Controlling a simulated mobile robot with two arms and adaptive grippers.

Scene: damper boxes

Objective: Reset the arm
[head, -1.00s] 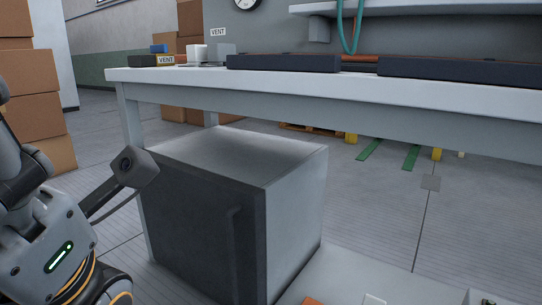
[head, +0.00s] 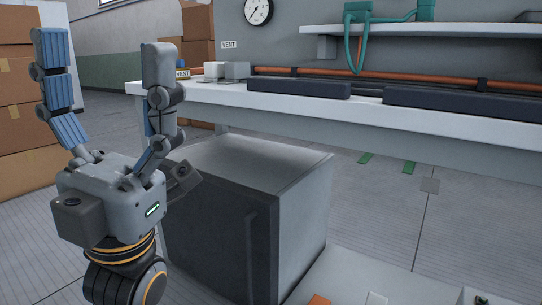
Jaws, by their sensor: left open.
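My left gripper (head: 105,62) stands at the left of the head view with its fingers pointing up. Its two fingers are wide apart, with blue pads on the inner faces, and nothing is between them. It is in front of the table's left end and beside a dark grey cabinet (head: 215,235) on the floor. My right gripper is not in the head view.
A white table (head: 350,118) carries dark long boxes (head: 298,88), small white and grey blocks (head: 236,70) and an orange pipe. Cardboard boxes (head: 18,95) are stacked behind my gripper at the left. A low surface with small items lies at the bottom right.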

